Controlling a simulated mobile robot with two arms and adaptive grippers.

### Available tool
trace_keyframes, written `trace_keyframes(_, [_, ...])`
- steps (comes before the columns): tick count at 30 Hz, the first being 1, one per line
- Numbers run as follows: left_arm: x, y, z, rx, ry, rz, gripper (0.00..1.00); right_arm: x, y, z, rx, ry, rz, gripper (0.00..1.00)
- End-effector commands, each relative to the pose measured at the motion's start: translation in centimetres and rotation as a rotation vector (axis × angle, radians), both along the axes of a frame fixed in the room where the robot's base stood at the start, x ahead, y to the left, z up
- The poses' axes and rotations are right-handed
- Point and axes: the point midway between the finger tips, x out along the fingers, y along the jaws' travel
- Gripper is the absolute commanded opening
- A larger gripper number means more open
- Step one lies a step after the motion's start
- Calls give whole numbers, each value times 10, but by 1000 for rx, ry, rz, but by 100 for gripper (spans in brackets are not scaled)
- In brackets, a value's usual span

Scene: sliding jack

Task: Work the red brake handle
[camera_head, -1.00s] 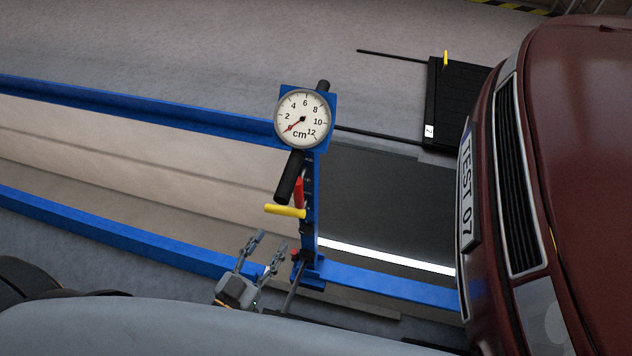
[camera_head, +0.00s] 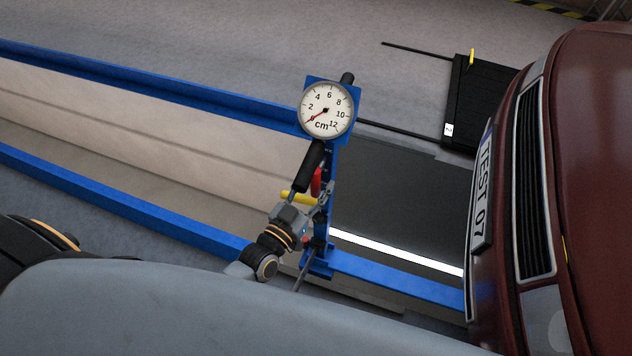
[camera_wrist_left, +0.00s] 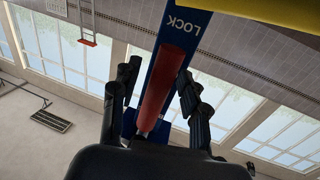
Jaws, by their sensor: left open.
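The red brake handle (camera_head: 316,181) shows on the blue post of the jack, below the gauge. In the left wrist view the red handle (camera_wrist_left: 165,88) runs lengthwise between the two dark fingers, next to a blue plate marked LOCK (camera_wrist_left: 190,22). My left gripper (camera_head: 309,190) is open at the post, its fingers on either side of the red handle. A gap shows on the right side; contact on the left cannot be told. In the head view the gripper covers the handle's lower part. My right gripper is in neither view.
A yellow handle (camera_head: 296,198) sits just behind my gripper, and a black grip (camera_head: 310,165) hangs above it. The round gauge (camera_head: 326,110) has its needle near the low end. Blue rails (camera_head: 120,85) edge the pit. A dark red car (camera_head: 590,150) stands at the right.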

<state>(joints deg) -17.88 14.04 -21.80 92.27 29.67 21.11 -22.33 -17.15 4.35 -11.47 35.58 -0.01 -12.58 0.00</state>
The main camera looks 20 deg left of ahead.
Motion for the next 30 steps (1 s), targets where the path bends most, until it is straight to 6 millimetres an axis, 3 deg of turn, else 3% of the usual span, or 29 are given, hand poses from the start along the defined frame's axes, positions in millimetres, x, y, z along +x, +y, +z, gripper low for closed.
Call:
trace_keyframes(8, [1,-1,0,0,0,0,45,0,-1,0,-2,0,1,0])
trace_keyframes(15, [1,0,0,0,0,0,0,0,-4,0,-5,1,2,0])
trace_keyframes(30, [1,3,3,54,-2,0,0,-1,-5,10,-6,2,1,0])
